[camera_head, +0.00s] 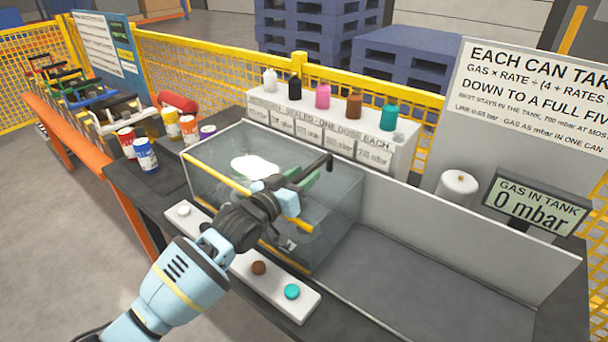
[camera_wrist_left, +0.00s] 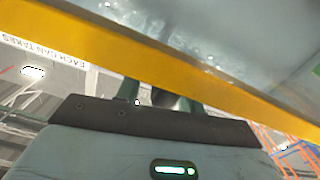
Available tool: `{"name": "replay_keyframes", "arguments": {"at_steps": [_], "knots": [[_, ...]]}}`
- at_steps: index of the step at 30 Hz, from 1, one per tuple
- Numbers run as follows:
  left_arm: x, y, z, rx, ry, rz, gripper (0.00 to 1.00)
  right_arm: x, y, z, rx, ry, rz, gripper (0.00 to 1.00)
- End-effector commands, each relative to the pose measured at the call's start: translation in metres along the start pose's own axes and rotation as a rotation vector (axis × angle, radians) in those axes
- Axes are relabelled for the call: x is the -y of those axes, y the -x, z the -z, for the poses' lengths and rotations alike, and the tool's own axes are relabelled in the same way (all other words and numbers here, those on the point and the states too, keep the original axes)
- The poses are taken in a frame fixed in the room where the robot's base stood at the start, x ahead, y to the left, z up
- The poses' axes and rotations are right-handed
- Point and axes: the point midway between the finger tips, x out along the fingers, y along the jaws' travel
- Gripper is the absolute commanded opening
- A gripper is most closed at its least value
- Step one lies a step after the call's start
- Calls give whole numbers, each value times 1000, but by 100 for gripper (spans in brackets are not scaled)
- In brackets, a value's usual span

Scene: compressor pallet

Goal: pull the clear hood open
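The clear hood (camera_head: 340,222) is a see-through box on the dark bench, with a yellow strip (camera_head: 222,172) along its upper front edge. A white disc (camera_head: 255,166) and a green part show through it. My left gripper (camera_head: 286,200) is at the right part of the yellow strip, over the hood's front. In the left wrist view the yellow strip (camera_wrist_left: 160,62) crosses close in front of the gripper's fingers and hides their tips. I cannot tell whether they grip it. A dark bar (camera_head: 312,172) shows just beyond the gripper. My right gripper is out of view.
A white strip with round buttons (camera_head: 258,268) lies before the hood. Behind stands a white rack with several bottles (camera_head: 323,96). Cans (camera_head: 146,154) stand at the left. A display (camera_head: 532,208) reads 0 mbar. The grey bench surface (camera_head: 430,275) at the right is clear.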

Motion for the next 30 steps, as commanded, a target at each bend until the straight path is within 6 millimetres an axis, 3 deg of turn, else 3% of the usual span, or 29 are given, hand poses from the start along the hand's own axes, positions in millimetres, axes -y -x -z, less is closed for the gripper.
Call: {"name": "replay_keyframes", "arguments": {"at_steps": [13,22,30], "knots": [[0,-10,0,0,0,-1,38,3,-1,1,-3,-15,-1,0],[0,-9,0,0,0,-1,0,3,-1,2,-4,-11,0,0],[0,-10,0,0,0,0,0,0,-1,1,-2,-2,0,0]]}}
